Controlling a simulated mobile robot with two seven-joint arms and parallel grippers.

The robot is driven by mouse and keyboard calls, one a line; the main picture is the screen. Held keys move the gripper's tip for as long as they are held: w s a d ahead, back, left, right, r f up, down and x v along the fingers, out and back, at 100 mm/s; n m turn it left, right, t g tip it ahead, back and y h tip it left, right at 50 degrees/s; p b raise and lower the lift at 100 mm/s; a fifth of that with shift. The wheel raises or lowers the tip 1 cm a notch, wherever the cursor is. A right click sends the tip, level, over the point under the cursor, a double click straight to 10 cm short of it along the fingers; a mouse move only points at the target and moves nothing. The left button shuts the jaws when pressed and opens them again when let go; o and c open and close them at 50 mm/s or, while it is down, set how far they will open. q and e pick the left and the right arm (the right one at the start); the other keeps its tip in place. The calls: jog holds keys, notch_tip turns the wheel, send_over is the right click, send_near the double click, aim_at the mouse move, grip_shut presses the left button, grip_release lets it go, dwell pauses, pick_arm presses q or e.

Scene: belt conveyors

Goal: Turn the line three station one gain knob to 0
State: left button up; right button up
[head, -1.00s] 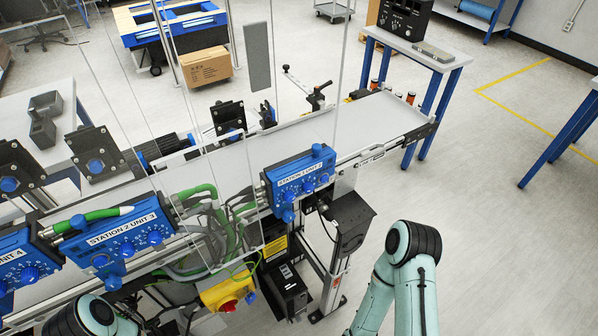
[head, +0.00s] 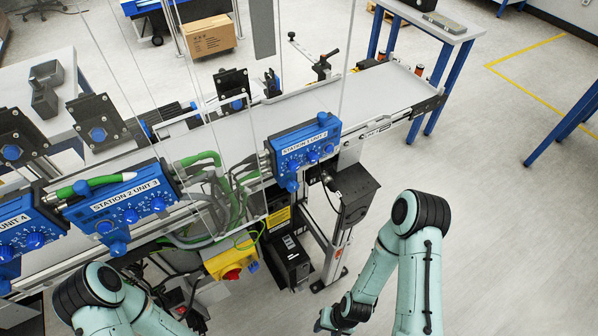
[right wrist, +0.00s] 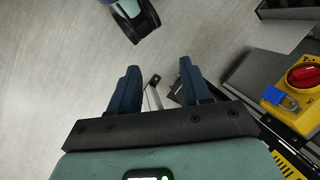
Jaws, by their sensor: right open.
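Blue control boxes with small blue knobs are mounted along the conveyor's near side. The right one (head: 303,148) has a label too small to read surely. The middle one (head: 127,205) reads "STATION 2 UNIT 3", and another (head: 20,235) ending in "UNIT 4" is cut off at the left edge. I cannot tell which knob is the gain knob or where any knob points. My right gripper (head: 328,319) is low at the bottom edge, below and apart from the boxes. In the right wrist view its fingers (right wrist: 158,76) are open and empty above the floor. My left gripper is out of frame.
A yellow switch box with a red knob (head: 232,272) hangs below the conveyor (head: 370,103); it also shows in the right wrist view (right wrist: 303,78). A dark box (head: 355,192) juts out beside the right control box. Clear panels stand over the line.

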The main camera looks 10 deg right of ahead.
jog(key=w+d+r+m+t+h+b, duration=0.15)
jog(key=w+r+m+t+b, duration=0.35)
jog(key=w, duration=0.7)
jog(key=m+t+y+b, duration=0.4)
jog(key=m+t+b, duration=0.9)
jog(key=m, duration=1)
send_near(296, 170)
jog(key=v, duration=0.5)
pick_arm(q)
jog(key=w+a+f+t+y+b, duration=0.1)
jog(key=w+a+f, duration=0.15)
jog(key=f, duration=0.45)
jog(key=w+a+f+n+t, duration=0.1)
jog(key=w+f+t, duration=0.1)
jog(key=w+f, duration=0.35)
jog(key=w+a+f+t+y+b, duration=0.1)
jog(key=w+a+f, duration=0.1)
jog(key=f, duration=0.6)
pick_arm(e)
jog(key=b+x, duration=0.1)
jog(key=x, duration=1.1)
jog(key=shift+w+a+r, duration=0.1)
jog(key=shift+w+a, duration=0.05)
jog(key=shift+w, duration=0.2)
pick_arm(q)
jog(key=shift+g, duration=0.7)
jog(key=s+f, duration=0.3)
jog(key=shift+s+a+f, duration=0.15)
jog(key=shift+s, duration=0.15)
